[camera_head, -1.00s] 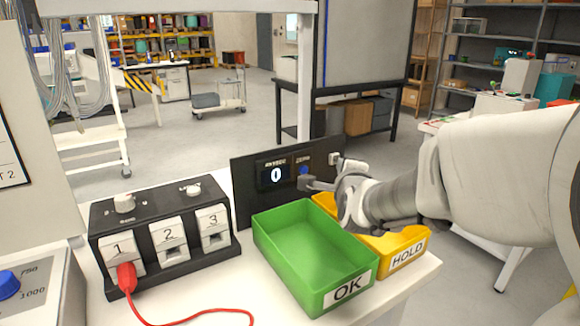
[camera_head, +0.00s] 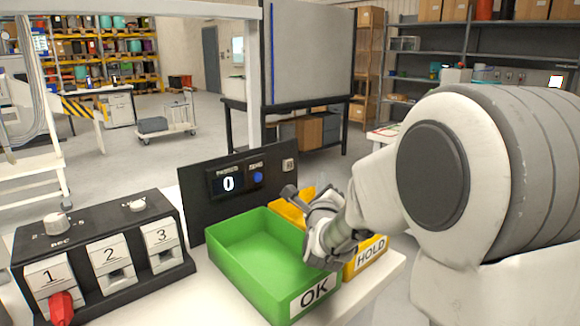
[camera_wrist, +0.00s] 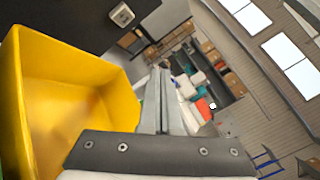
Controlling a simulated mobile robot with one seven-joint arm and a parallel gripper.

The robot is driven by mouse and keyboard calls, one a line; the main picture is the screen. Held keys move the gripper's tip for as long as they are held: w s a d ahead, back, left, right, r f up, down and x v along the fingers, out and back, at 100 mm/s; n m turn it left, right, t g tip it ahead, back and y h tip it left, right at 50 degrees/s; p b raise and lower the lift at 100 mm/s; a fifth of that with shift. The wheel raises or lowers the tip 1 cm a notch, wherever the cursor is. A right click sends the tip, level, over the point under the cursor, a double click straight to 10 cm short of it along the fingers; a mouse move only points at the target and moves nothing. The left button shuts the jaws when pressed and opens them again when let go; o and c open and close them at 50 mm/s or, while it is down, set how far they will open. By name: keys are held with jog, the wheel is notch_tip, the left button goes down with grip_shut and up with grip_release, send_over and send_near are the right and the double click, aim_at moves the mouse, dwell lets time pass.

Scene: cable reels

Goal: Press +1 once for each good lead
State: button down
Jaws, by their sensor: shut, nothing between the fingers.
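A dark counter panel (camera_head: 215,207) stands behind the bins. Its display (camera_head: 228,184) reads 0. A blue button (camera_head: 256,177) sits right of the display, and a pale square button (camera_head: 289,165) sits near the panel's right edge; its marking is too small to read. The pale button also shows at the top of the wrist view (camera_wrist: 122,14). My gripper (camera_head: 289,191) is shut and empty, just below the pale button in the head view and apart from it. Its closed fingers show in the wrist view (camera_wrist: 162,72). A red plug (camera_head: 61,308) is in socket 1 of the black test box (camera_head: 90,222).
A green OK bin (camera_head: 225,262) stands on the white table before the panel. A yellow HOLD bin (camera_head: 372,256) is beside it, under my arm, and fills the left of the wrist view (camera_wrist: 70,85). Sockets 2 and 3 hold no plug.

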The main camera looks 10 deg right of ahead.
aim_at(289, 165)
jog(key=w+a+p, duration=0.2)
jog(key=w+a, duration=0.2)
jog(key=w, duration=0.3)
jog(key=shift+a, duration=0.4)
jog(key=shift+w, duration=0.1)
dwell(0.7)
dwell(1.0)
jog(key=shift+w+a+b, duration=0.25)
jog(key=shift+w+b, duration=0.1)
jog(key=shift+b, duration=0.1)
